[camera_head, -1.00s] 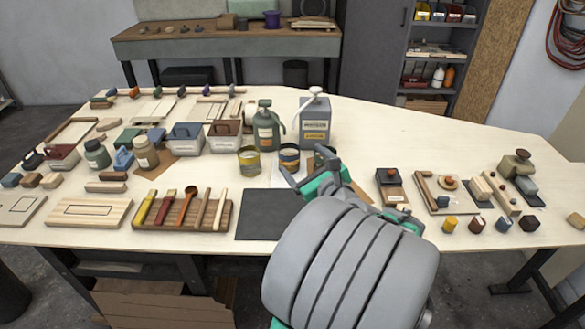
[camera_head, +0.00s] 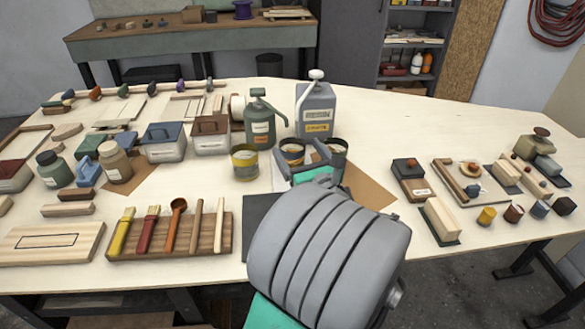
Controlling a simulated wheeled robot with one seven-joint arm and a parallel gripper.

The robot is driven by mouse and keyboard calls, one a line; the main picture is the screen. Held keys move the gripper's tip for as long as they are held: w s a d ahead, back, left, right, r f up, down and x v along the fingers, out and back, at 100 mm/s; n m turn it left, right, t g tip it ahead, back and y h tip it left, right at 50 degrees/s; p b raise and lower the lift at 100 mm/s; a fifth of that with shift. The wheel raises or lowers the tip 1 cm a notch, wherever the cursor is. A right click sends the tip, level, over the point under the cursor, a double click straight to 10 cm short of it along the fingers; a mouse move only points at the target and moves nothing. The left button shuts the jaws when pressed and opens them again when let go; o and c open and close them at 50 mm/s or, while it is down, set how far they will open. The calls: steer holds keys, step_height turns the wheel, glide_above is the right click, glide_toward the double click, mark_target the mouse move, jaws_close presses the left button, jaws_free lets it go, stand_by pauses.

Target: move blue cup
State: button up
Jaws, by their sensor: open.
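The blue cup (camera_head: 292,146), a round pot with a dark blue side and a pale inside, stands upright on the table in the middle of a row of similar pots. My gripper (camera_head: 304,160) is open at this pot, with its grey fingers low over the pot's near side. The fingers and my wrist hide the pot's lower part. I cannot tell whether the fingers touch it. A small blue block or cup (camera_head: 539,209) also stands at the right front of the table.
A yellow-banded pot (camera_head: 245,165) stands close to the left and a dark pot (camera_head: 339,147) close to the right. A green pump bottle (camera_head: 260,126) and a grey canister (camera_head: 317,112) stand behind. A brush board (camera_head: 215,240) lies front left.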

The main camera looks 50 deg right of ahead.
mark_target(287, 144)
step_height(287, 144, down, 3)
steer(key=shift+r+b, duration=0.1)
steer(key=shift+b, duration=0.85)
steer(key=shift+w, duration=0.1)
steer(key=x, duration=0.7)
steer(key=shift+w+d, duration=0.2)
steer(key=shift+w, duration=0.1)
steer(key=c, duration=1.5)
steer(key=shift+a+r, duration=0.1)
steer(key=shift+a, duration=0.05)
